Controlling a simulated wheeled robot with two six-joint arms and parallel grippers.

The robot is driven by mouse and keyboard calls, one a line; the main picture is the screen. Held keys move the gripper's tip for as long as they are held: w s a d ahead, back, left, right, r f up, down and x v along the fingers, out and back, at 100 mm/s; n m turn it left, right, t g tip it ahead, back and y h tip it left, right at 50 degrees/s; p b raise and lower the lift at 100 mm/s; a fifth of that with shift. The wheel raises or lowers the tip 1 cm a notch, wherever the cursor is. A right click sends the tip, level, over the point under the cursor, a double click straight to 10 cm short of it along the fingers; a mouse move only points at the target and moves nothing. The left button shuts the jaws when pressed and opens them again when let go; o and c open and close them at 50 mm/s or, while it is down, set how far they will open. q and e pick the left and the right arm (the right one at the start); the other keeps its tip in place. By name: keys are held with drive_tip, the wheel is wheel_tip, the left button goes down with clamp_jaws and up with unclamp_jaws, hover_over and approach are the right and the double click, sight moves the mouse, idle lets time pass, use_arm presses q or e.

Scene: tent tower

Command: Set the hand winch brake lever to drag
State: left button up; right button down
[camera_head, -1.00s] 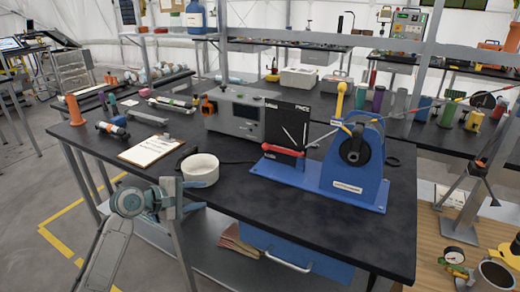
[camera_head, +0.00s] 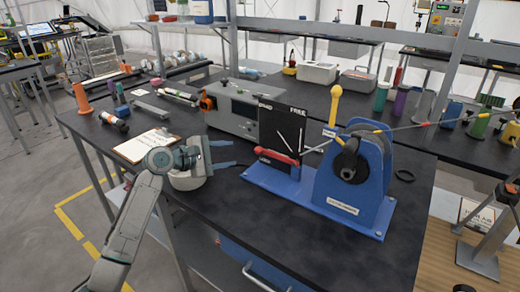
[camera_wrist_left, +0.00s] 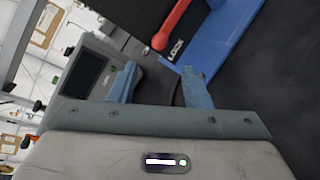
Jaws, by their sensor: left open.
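The blue hand winch (camera_head: 348,178) stands on the dark bench with its yellow crank handle (camera_head: 334,103) upright. Its black dial plate (camera_head: 282,130) carries marks, with FREE readable at the top right. The red brake lever grip (camera_head: 278,157) lies low across the plate; in the left wrist view the red lever (camera_wrist_left: 172,25) shows beside the LOCK label (camera_wrist_left: 175,50). My left gripper (camera_head: 233,154) is open and empty, left of the lever and apart from it, with its fingers pointing right toward the plate. The gripper's fingers also show in the wrist view (camera_wrist_left: 160,88). My right gripper is out of view.
A taut line runs from the winch to the right. Bare bench top lies in front of the winch.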

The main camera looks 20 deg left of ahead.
sight(256, 151)
use_arm(q)
drive_tip(key=shift+x, duration=1)
drive_tip(key=p+x, duration=0.1)
drive_tip(key=x, duration=0.6)
drive_tip(key=shift+w+d, duration=0.1)
drive_tip(key=shift+w, duration=0.1)
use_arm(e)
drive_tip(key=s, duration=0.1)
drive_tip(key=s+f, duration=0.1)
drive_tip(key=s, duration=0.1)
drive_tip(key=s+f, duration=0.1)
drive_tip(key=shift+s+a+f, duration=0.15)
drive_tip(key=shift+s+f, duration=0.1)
use_arm(q)
clamp_jaws()
